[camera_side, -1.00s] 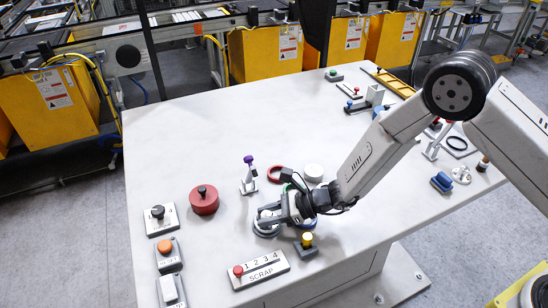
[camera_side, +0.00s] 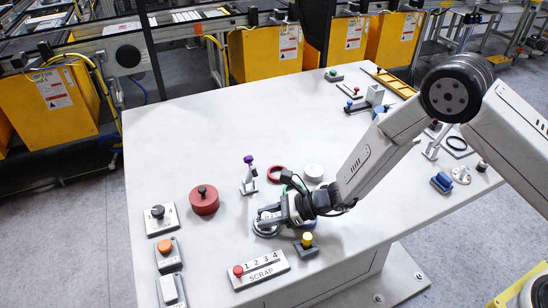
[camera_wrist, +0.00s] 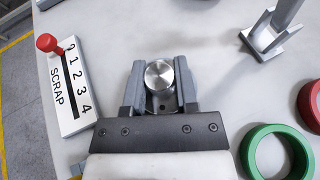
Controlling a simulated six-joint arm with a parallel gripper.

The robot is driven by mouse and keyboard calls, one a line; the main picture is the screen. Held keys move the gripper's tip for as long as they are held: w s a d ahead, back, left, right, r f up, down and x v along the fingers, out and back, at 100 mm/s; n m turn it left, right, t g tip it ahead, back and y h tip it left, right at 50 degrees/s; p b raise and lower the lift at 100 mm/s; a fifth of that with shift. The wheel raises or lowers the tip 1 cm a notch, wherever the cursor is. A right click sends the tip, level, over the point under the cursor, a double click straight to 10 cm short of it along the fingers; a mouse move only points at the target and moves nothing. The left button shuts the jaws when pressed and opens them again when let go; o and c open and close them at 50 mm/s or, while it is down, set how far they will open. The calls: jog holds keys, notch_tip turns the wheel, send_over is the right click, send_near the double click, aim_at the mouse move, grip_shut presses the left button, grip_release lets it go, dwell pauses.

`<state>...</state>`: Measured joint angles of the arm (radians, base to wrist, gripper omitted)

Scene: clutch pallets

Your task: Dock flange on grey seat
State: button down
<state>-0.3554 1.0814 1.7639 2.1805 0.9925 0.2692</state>
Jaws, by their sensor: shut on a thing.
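My gripper (camera_wrist: 160,88) is shut on a round silver metal piece (camera_wrist: 159,74), apparently the flange's upper part. Its top face shows between the two grey fingers in the wrist view. In the side view my gripper (camera_side: 268,215) is low over the near part of the table. A grey round rim (camera_side: 265,231) shows just below the fingers. I cannot tell whether it belongs to the flange or to the grey seat, or whether the two touch. My fingers and wrist hide much of this spot.
The SCRAP slider plate (camera_side: 261,269) lies in front. A yellow-knobbed block (camera_side: 307,244) stands close at right. A green ring (camera_wrist: 278,153) shows in the wrist view.

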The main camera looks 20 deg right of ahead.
jog(key=shift+f, duration=0.1)
jog(key=shift+r, duration=0.8)
dwell(0.5)
jog(key=shift+f, duration=0.8)
dwell(1.0)
jog(key=shift+r, duration=0.8)
dwell(0.3)
jog(key=shift+f, duration=0.75)
dwell(1.1)
jog(key=c, duration=0.7)
grip_release()
jog(key=shift+o, duration=0.2)
jog(key=shift+f, duration=0.1)
jog(key=shift+v, duration=5.5)
